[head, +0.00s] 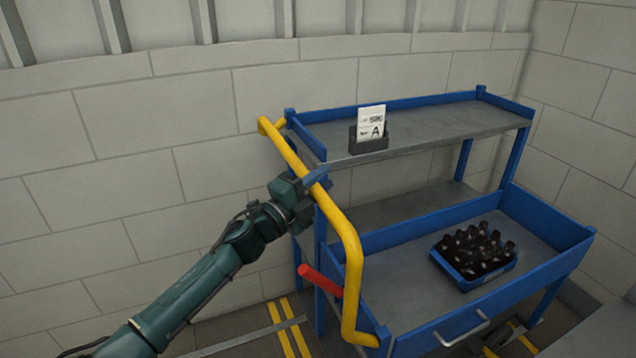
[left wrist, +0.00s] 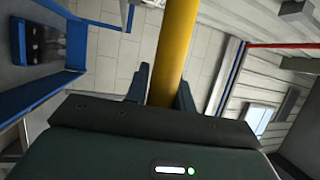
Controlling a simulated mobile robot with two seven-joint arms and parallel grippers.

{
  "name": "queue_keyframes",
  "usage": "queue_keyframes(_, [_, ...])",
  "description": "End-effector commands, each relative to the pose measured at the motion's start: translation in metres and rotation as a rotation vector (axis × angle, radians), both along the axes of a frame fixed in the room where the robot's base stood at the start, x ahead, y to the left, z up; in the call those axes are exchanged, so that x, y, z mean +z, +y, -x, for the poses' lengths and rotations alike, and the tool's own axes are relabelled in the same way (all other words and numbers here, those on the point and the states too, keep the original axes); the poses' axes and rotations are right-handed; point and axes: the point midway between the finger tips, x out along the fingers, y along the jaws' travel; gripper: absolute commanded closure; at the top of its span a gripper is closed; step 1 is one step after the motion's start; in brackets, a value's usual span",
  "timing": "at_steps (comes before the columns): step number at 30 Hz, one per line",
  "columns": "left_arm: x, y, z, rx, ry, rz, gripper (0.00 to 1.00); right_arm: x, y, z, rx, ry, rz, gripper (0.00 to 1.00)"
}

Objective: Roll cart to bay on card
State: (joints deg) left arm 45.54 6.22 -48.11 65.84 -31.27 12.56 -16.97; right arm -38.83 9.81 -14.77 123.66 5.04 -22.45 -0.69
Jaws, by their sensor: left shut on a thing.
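The blue cart (head: 440,235) stands against the block wall, with a grey upper shelf and a lower tray. A yellow handle (head: 350,240) runs along its left end. My left gripper (head: 312,185) is shut on the handle's upper part; the yellow bar also passes between the fingers in the left wrist view (left wrist: 174,70). A blue crate (head: 470,283) of dark amber bottles (head: 478,248) sits in the lower tray. My right gripper is not in view.
A red lever (head: 320,281) sticks out at the cart's lower left. Yellow floor lines (head: 288,328) run beside and under the cart. Block walls (head: 150,125) close off the back and right. A grey drawer-like pull (head: 462,330) is on the tray's front.

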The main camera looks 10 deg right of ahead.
Motion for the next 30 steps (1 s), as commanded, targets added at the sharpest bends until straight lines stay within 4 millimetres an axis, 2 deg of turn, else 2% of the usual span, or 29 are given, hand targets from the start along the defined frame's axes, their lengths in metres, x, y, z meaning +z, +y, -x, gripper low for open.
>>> queue_keyframes(2, [0.0,0.0,0.0,0.0,0.0,0.0,1.0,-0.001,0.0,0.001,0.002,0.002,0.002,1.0])
queue_keyframes(3, [0.0,0.0,0.0,0.0,0.0,0.0,0.73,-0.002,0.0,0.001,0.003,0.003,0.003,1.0])
queue_keyframes(10, [0.0,0.0,0.0,0.0,0.0,0.0,0.54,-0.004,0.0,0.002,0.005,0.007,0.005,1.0])
queue_keyframes(20, [-0.001,0.005,0.003,0.002,0.001,-0.001,0.54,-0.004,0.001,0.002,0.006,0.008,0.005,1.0])
queue_keyframes(25, [-0.006,0.023,0.018,0.001,0.001,-0.002,0.54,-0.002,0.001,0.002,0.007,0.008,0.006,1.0])
queue_keyframes(30, [-0.014,0.054,0.042,0.002,0.001,-0.003,0.54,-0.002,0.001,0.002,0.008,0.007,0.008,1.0])
